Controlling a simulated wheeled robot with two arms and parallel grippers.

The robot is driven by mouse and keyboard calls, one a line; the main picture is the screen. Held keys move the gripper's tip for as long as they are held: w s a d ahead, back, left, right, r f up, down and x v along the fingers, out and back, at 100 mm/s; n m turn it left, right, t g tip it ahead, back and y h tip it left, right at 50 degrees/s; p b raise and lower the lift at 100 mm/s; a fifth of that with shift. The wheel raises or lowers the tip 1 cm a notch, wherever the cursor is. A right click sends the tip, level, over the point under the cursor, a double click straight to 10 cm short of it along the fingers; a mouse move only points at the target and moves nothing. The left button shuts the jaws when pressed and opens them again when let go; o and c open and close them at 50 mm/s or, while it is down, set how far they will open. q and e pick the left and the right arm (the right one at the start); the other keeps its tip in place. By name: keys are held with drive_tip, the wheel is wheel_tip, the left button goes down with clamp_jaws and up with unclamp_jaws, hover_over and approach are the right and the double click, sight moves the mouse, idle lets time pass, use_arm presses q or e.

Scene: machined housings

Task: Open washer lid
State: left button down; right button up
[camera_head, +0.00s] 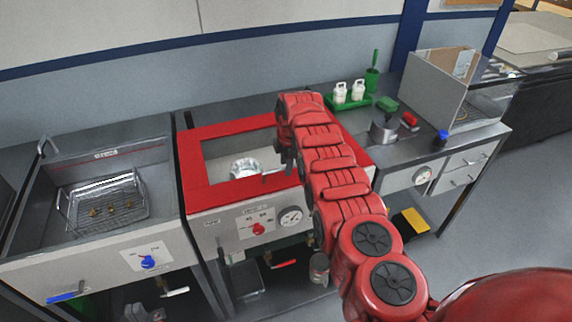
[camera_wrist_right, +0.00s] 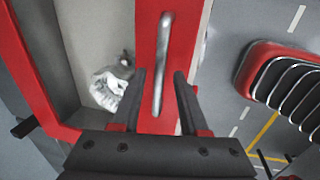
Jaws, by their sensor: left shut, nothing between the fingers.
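The washer (camera_head: 215,225) stands in the middle of the head view. Its lid (camera_head: 205,196) is a red frame around a see-through window and lies closed on top. A silver handle is on the lid's front bar, and it shows clearly in the right wrist view (camera_wrist_right: 165,45). A shiny metal part (camera_head: 244,168) shows through the window. My right gripper (camera_wrist_right: 158,75) is open, one finger on each side of the handle; contact cannot be told. In the head view my right arm covers the lid's right part. My left gripper is not in view.
A sink with a wire basket (camera_head: 105,205) is at the left. A dial and red knob (camera_head: 258,228) are on the washer's front.

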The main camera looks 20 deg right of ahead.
clamp_jaws()
idle(1.2)
